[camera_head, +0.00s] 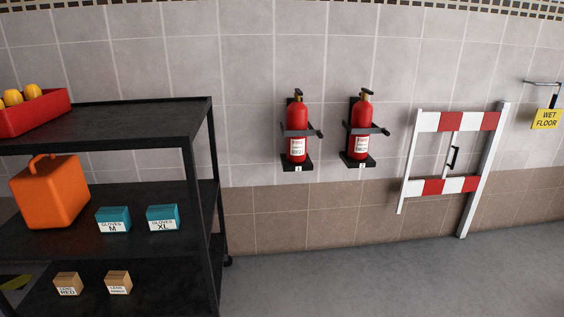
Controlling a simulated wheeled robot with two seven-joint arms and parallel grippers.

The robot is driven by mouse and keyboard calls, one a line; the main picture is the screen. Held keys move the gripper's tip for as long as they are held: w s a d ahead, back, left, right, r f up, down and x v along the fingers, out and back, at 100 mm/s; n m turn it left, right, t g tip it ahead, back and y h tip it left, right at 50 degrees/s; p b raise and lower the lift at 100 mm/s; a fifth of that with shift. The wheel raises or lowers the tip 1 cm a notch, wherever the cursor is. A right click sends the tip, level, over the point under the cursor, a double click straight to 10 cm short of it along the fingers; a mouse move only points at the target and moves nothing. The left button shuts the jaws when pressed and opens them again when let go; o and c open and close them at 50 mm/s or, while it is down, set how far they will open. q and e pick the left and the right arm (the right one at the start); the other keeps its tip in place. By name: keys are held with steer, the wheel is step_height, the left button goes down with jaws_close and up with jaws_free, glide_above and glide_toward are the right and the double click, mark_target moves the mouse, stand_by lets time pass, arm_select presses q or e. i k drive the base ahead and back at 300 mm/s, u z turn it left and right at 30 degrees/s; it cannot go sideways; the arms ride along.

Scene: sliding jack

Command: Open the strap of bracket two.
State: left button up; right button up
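Two red fire extinguishers hang on the tiled wall in black brackets. The left extinguisher (297,117) stands upright in a bracket (291,166) with a small white plate that seems to read 1. The right extinguisher (361,115) stands upright in bracket two (351,160), whose small plate is too small to read surely. A dark strap (370,130) crosses the front of the right extinguisher, and its end sticks out to the right. The left extinguisher has a similar strap (300,132). Both straps look closed. Neither of my grippers is in view.
A black shelf cart (205,150) at left holds a red bin (35,118), an orange case (50,195), teal glove boxes (163,218) and small cartons (118,283). A red-white barrier (457,185) stands right. A yellow sign (546,119) hangs far right. Floor below the brackets is clear.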

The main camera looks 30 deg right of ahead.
mark_target(371, 130)
steer(key=z, duration=1.15)
steer(key=i, duration=0.45)
steer(key=z, duration=0.1)
